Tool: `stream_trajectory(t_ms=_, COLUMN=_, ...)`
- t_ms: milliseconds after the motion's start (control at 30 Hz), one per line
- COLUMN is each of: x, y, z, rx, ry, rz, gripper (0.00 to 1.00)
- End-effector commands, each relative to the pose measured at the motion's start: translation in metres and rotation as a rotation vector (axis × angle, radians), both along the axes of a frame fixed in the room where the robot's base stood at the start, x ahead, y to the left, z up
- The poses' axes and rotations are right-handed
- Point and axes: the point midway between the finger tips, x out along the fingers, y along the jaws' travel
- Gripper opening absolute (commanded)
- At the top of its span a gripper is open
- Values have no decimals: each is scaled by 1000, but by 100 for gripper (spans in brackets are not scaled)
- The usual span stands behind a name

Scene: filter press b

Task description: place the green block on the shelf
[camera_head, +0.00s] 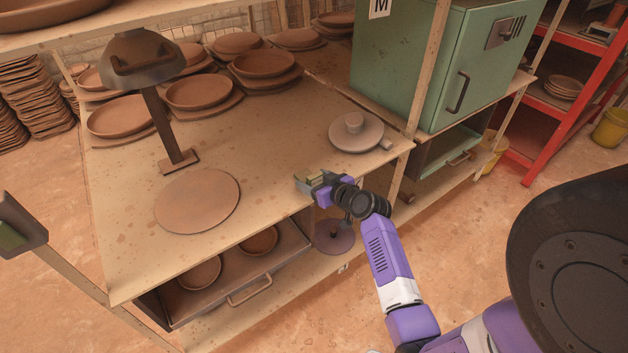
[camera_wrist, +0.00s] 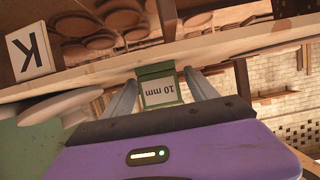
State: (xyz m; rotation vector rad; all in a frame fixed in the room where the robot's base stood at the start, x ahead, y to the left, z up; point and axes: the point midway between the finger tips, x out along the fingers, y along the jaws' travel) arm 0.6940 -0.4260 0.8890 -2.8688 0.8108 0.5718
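I cannot tell whether the block touches the wood. Wooden shelf boards show: the worktop (camera_head: 270,160), a board above it (camera_head: 130,22) and a lower level (camera_head: 300,268). I cannot tell which is the task's shelf.
A round clay disc (camera_head: 197,201), a dark lamp-like stand (camera_head: 160,100) and several clay plates (camera_head: 198,92) occupy the worktop. A pale lidded dish (camera_head: 356,132) lies near my gripper. A green cabinet (camera_head: 440,65) stands right. The worktop's middle is clear.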

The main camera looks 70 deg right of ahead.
Motion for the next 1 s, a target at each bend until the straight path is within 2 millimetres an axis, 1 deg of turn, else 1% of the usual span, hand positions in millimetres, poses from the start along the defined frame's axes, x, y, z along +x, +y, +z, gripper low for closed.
stream_trajectory(t_ms=167, x=-2, y=1, z=1, rx=0, ry=0, rz=0, gripper=67)
stream_trajectory(t_ms=267, x=-8, y=5, z=3, rx=-1, ry=-1, rz=0, gripper=67)
stream_trajectory(t_ms=367, x=-20, y=13, z=8, rx=-1, ry=-1, rz=0, gripper=67)
stream_trajectory(t_ms=700, x=-72, y=45, z=34, rx=-1, ry=0, rz=0, gripper=67)
stream_trajectory(t_ms=867, x=-88, y=54, z=42, rx=0, ry=0, rz=1, gripper=67)
stream_trajectory(t_ms=933, x=-91, y=57, z=44, rx=-1, ry=-1, rz=1, gripper=67)
stream_trajectory(t_ms=1000, x=-93, y=63, z=43, rx=2, ry=2, rz=3, gripper=67)
